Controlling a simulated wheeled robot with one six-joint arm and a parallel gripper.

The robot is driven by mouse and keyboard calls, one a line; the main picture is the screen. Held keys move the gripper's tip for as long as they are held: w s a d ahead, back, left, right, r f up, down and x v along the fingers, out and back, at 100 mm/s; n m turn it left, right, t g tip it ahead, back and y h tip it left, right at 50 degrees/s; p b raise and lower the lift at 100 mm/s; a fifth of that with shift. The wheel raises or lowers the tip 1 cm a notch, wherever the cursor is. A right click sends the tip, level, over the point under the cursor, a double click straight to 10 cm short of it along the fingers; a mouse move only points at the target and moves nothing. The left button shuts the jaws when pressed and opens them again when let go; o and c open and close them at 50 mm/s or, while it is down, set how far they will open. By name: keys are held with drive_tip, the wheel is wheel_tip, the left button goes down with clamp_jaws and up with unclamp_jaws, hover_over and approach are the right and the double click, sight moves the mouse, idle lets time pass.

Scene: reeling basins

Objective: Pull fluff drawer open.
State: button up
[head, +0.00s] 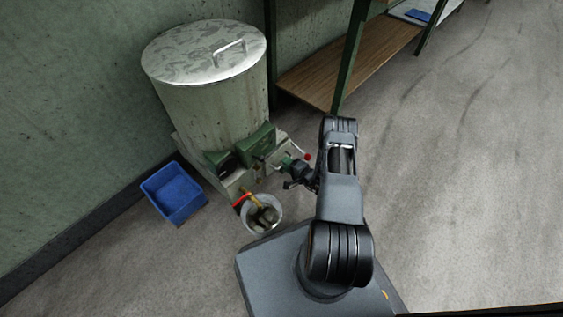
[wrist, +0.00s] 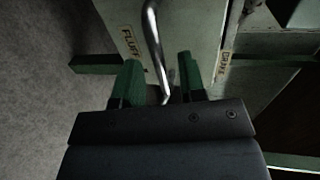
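The fluff drawer (wrist: 130,18) shows in the wrist view as a pale green panel with a "FLUFF" label. A bent metal bar handle (wrist: 154,38) runs down its front. My gripper (wrist: 160,72) has two green fingers standing apart on either side of the handle's lower part. Gaps show between the handle and the fingers, so it looks open around the handle, not clamped. In the head view my gripper (head: 290,176) is low at the front of the drum machine (head: 212,110). The drawer front is hard to make out there, and I see no clear opening.
A blue bin (head: 173,192) and a metal bucket (head: 262,221) with tools stand on the floor beside the machine. A red knob (head: 307,157) is close to my gripper. A wooden shelf (head: 345,70) stands behind. The floor at right is clear.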

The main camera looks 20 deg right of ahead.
drive_tip(key=shift+w+a+f, duration=0.1)
drive_tip(key=shift+w+a, duration=0.2)
drive_tip(key=shift+w, duration=0.1)
drive_tip(key=shift+a, duration=0.1)
drive_tip(key=shift+c, duration=0.3)
clamp_jaws()
